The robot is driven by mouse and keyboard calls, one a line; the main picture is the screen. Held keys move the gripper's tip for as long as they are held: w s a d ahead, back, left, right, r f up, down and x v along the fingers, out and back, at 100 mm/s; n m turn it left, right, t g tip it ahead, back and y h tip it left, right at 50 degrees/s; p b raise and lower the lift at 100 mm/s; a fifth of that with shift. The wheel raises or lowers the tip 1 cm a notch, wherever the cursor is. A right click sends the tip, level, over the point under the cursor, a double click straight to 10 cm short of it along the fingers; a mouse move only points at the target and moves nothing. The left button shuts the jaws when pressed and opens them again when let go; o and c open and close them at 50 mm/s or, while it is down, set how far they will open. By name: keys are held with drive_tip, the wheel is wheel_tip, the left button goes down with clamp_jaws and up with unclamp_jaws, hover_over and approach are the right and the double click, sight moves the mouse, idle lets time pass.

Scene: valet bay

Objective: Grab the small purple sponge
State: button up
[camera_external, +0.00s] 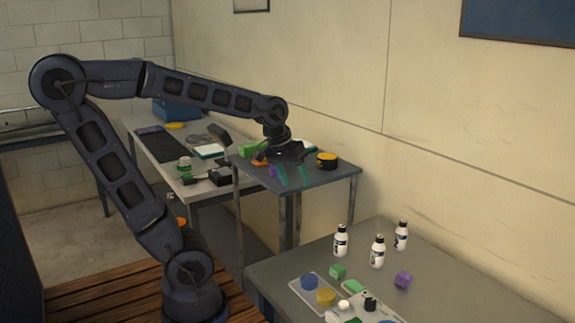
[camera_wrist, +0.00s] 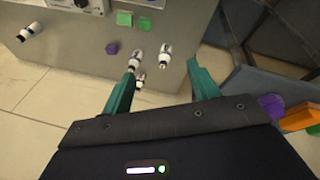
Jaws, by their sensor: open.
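My gripper (camera_external: 293,180) hangs over the small dark table in the middle, its two teal fingers apart with nothing between them. It also shows in the wrist view (camera_wrist: 161,70). A purple block (camera_external: 273,171) lies on that table just left of the fingers; in the wrist view a purple piece (camera_wrist: 271,106) shows at the right edge, outside the fingers and partly cut by my gripper body. A second purple block (camera_external: 403,279) sits on the near grey table, also in the wrist view (camera_wrist: 112,47). Which one is the small sponge I cannot tell.
On the small table are an orange item (camera_external: 261,162), a green block (camera_external: 248,150) and a yellow-black round item (camera_external: 327,160). The near table (camera_external: 460,285) holds white bottles (camera_external: 377,251), green blocks (camera_external: 338,271) and a tray with round pieces. A wall stands behind.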

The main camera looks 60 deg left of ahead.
drive_tip(key=w+d+f+n+g, duration=0.1)
drive_tip(key=w+d+f+n, duration=0.1)
drive_tip(key=w+d+n, duration=0.45)
drive_tip(key=n+g, duration=0.2)
drive_tip(key=n, duration=0.7)
approach(405, 275)
wheel_tip(405, 275, down, 5)
drive_tip(key=shift+d+f, duration=0.1)
drive_tip(key=shift+d, duration=0.1)
drive_tip(key=shift+w+d+f, duration=0.1)
drive_tip(key=shift+d+f, duration=0.1)
drive_tip(key=shift+f, duration=1)
drive_tip(key=shift+w+d+f, duration=0.1)
drive_tip(key=shift+d+f, duration=0.15)
drive_tip(key=shift+f, duration=1)
drive_tip(key=c, duration=1)
drive_tip(key=shift+r, duration=0.1)
drive_tip(key=shift+c, duration=0.2)
